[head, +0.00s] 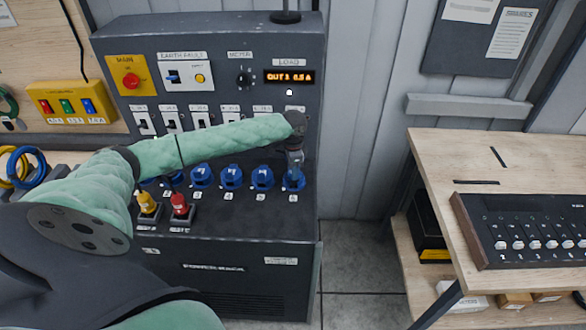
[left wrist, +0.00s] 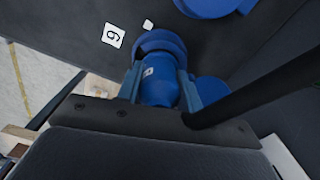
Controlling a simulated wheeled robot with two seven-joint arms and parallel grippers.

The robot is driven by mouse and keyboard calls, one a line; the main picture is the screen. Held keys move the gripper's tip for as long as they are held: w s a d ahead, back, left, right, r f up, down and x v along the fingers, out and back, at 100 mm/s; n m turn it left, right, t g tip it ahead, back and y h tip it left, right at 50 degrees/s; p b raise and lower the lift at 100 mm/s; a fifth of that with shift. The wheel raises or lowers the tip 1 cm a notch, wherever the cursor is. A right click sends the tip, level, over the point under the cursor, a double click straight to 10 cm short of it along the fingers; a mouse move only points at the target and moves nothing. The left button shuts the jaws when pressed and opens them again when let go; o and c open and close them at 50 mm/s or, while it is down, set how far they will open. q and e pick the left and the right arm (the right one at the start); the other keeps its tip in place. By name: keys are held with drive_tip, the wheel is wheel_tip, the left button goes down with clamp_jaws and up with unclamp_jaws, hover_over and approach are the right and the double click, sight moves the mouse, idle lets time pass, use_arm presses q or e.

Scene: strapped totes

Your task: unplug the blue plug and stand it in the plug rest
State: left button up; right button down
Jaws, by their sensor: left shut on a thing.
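The blue plug (left wrist: 158,88) is between the two blue-grey fingers of my left gripper (left wrist: 160,95) in the left wrist view, and the gripper is shut on it. The plug's far end meets a round blue collar (left wrist: 160,42) at the dark panel, beside a white number tag (left wrist: 113,36). I cannot tell how deep it sits. In the head view my left gripper (head: 294,160) points down at the rightmost blue socket (head: 293,180), number 6, and hides most of the plug. I cannot identify the plug rest with certainty. My right gripper is not in view.
More blue sockets (head: 232,177) line up to the left. A yellow (head: 147,203) and a red piece (head: 179,206) stand in holders on the sloped cabinet front. A black cable (left wrist: 265,92) crosses near the fingers. A wooden bench (head: 470,150) with a switch box (head: 525,235) stands right.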

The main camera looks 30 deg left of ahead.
use_arm(q)
drive_tip(key=shift+r, duration=3.55)
